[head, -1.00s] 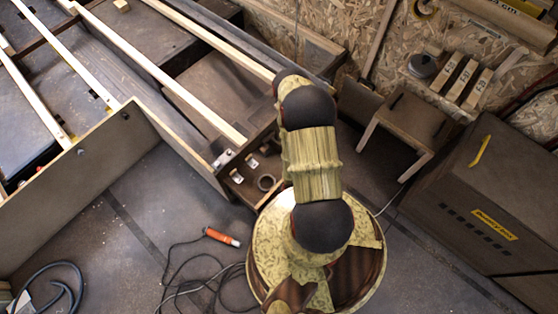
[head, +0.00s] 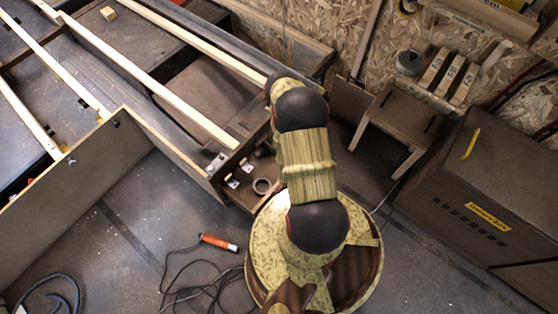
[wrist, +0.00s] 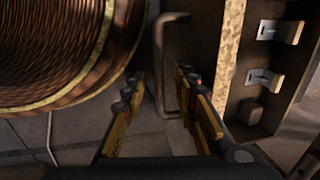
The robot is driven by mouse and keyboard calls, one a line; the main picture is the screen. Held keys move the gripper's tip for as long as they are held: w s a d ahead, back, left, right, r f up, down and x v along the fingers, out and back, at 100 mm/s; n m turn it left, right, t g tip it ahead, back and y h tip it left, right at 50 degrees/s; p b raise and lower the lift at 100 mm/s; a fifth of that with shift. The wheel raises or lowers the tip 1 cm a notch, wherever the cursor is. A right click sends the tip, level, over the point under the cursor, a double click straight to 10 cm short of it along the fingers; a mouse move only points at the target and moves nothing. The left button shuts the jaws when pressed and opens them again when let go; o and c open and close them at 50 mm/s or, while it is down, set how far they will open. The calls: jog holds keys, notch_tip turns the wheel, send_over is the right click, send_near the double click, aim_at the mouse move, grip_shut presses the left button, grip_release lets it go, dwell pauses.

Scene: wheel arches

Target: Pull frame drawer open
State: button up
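The wooden frame (head: 170,160) fills the upper left of the head view. At its near end is a brown box-like section (head: 240,198), perhaps the frame drawer, with metal brackets and a round ring in it. In the wrist view a brown front panel (wrist: 203,30) carries a bar handle (wrist: 159,65), beside a pale wooden edge. My gripper (wrist: 160,75) is open, its two fingers apart on either side of the handle's lower part. I see no clear contact with the handle. The gripper is hidden behind my arm in the head view.
A small wooden stool (head: 397,118) and a large dark box (head: 485,200) stand at the right. An orange-handled tool (head: 218,242) with loose cable lies on the floor at lower left of my base. The floor left of it is mostly clear.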

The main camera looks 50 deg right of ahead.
notch_tip(320, 180, up, 12)
jog(key=s, duration=0.2)
dwell(0.6)
jog(key=shift+s+d+f, duration=0.1)
dwell(0.4)
